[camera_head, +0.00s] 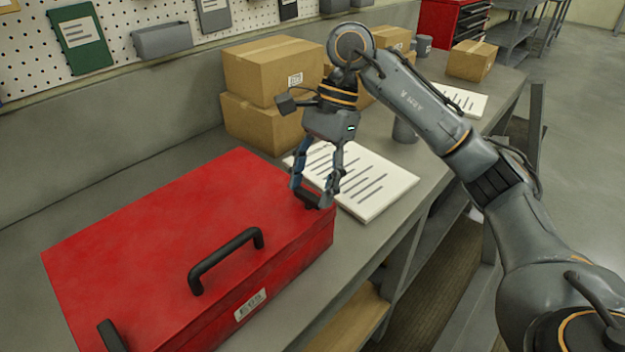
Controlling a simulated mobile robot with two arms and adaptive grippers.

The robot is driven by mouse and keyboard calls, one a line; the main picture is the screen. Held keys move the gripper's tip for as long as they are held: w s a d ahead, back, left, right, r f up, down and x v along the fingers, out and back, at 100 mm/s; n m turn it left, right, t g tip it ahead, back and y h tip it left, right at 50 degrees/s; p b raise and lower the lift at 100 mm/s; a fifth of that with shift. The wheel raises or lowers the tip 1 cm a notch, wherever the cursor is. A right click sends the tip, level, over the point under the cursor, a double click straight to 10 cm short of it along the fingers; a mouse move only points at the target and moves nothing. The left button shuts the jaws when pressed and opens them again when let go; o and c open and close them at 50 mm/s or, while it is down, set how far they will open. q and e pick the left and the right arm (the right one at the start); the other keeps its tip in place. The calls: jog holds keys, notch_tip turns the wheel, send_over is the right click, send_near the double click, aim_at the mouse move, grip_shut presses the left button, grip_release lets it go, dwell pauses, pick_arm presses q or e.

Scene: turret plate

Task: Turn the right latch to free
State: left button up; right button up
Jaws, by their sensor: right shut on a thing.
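A red case (165,235) lies closed on the grey workbench, with a black arched handle (225,258) near its front edge. The dark right latch (311,198) sits at the case's right front corner. My right gripper (314,194) comes down from above and is shut on this latch. Its fingers partly hide the latch, so its exact angle is hard to tell. A second black latch (111,336) shows at the lower left and is cut by the picture edge. My left gripper is not in view.
A stack of papers (375,190) lies right behind the gripper. Cardboard boxes (272,70) are stacked at the back against the pegboard wall (120,15). A grey cup (405,130) stands near my right arm. The bench (150,165) is bare behind the case.

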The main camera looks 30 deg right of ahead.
jog(key=o, duration=1.2)
jog(key=shift+c, duration=0.2)
jog(key=shift+r, duration=0.1)
jog(key=v, duration=1.2)
